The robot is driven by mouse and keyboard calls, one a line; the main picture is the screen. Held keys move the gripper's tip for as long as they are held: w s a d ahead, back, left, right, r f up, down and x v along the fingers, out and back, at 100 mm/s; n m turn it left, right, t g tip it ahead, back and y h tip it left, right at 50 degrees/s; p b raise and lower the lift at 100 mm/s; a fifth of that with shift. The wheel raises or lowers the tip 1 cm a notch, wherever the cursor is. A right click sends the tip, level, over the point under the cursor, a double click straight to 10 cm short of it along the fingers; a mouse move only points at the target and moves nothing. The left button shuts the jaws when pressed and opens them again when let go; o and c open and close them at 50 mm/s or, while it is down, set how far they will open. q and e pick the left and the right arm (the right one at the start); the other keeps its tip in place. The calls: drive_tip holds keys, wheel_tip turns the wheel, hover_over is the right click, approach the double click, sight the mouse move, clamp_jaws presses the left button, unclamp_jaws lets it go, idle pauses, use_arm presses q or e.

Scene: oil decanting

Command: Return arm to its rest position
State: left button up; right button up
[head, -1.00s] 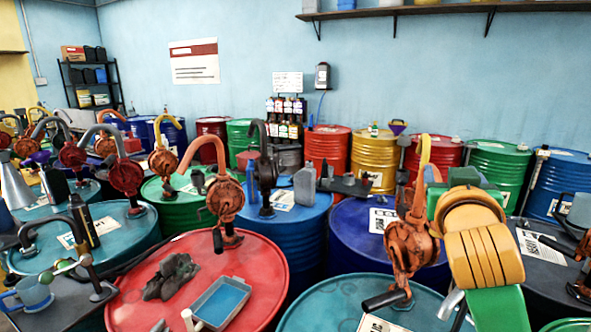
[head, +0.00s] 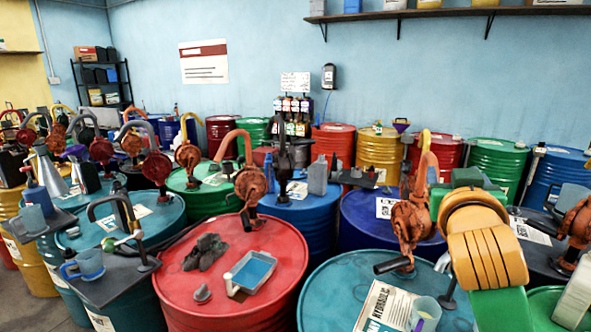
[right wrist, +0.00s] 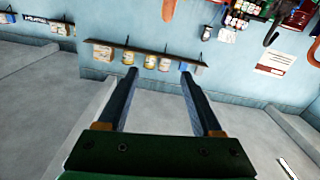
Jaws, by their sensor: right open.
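My right arm, with yellow and green links (head: 485,245), shows at the right of the head view, folded up in front of the drums. Its gripper cannot be made out there. In the right wrist view my right gripper (right wrist: 158,66) is open, its two dark fingers apart with nothing between them. The fingers point toward a blue wall and a shelf with several containers (right wrist: 145,58), which appear upside down. My left arm and left gripper are not in view.
A red drum (head: 285,285) bears a dark rag (head: 205,252) and a blue-filled tray (head: 250,272). A teal drum (head: 335,285) with an orange hand pump (head: 412,225) stands close beside my arm. A clear cup (head: 425,312) is at the front. Grey floor (head: 40,312) shows lower left.

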drive_tip(key=s+a+f+n+g+y, duration=0.1)
drive_tip(key=s+a+f+g+y, duration=0.1)
drive_tip(key=f, duration=0.8)
drive_tip(key=s+a+f+n+g+y, duration=0.1)
drive_tip(key=s+a+f+n+g, duration=0.1)
drive_tip(key=f, duration=0.8)
drive_tip(key=s+a+f+n+g+y, duration=0.1)
drive_tip(key=s+a+f+g+y, duration=0.1)
drive_tip(key=f, duration=0.8)
drive_tip(key=s+a+f+n+g+y, duration=0.1)
drive_tip(key=s+f+g, duration=0.2)
drive_tip(key=s+f, duration=0.65)
drive_tip(key=s+a+f+g+y, duration=0.2)
drive_tip(key=s+f+g, duration=0.3)
drive_tip(key=s, duration=0.7)
wheel_tip(320, 180, down, 26)
drive_tip(key=s+b, duration=0.3)
drive_tip(key=b, duration=0.3)
use_arm(q)
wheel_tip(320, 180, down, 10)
drive_tip(key=b, duration=0.4)
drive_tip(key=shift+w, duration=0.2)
use_arm(e)
drive_tip(key=s+d+f+g, duration=0.1)
drive_tip(key=s+d+f, duration=0.1)
drive_tip(key=s+f, duration=0.9)
drive_tip(key=shift+d+f+n+h, duration=0.3)
drive_tip(key=shift+f+n, duration=0.1)
drive_tip(key=shift+f, duration=0.15)
